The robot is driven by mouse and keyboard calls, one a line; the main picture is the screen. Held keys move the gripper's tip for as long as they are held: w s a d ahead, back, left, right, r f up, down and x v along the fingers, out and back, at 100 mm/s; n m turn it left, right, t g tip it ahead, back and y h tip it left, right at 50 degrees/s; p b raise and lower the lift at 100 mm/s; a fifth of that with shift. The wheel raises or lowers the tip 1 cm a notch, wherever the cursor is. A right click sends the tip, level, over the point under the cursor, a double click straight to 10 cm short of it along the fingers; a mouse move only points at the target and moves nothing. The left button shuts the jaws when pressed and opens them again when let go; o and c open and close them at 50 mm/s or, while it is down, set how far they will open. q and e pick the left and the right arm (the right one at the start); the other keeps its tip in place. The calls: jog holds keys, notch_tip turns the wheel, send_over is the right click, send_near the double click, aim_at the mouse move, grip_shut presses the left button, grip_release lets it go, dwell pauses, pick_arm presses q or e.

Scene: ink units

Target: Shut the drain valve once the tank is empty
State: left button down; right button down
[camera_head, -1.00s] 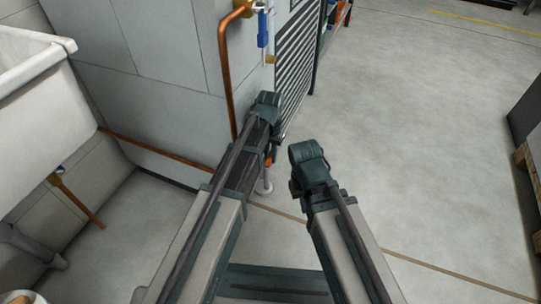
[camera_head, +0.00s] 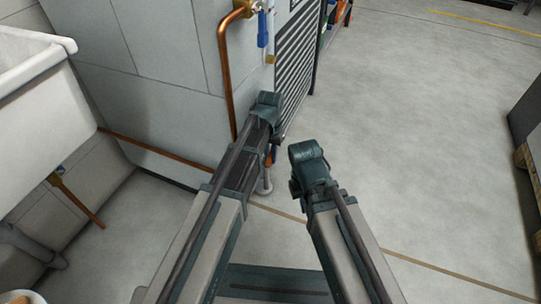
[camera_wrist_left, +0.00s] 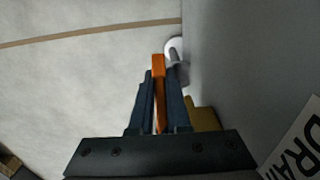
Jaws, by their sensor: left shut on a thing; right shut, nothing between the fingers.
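The orange lever (camera_wrist_left: 158,66) of the drain valve stands between the fingers of my left gripper (camera_wrist_left: 160,74), which is shut on it. The brass valve body (camera_wrist_left: 205,118) shows just right of the fingers, partly hidden, by a white label (camera_wrist_left: 297,145) with part of the word DRAIN. In the head view my left arm hides most of the valve; a small orange bit (camera_head: 267,158) shows beside it. My right gripper (camera_head: 297,186) is shut and empty, to the right, apart from the valve. No water level is visible.
A grey panelled unit (camera_head: 160,110) with a copper pipe (camera_head: 226,80) and a blue-handled valve (camera_head: 262,30) stands behind my left arm. A white basin (camera_head: 45,95) is at left. A pale foot (camera_wrist_left: 174,47) is just beyond the lever.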

pick_arm(q)
jog(key=shift+r+g, duration=0.25)
jog(key=shift+g, duration=0.45)
jog(key=shift+s+a+r+g+y, duration=0.15)
jog(key=shift+s+r+g+y, duration=0.1)
jog(key=shift+s+g+y, duration=0.25)
jog(key=shift+w, duration=0.15)
jog(key=c, duration=0.9)
grip_release()
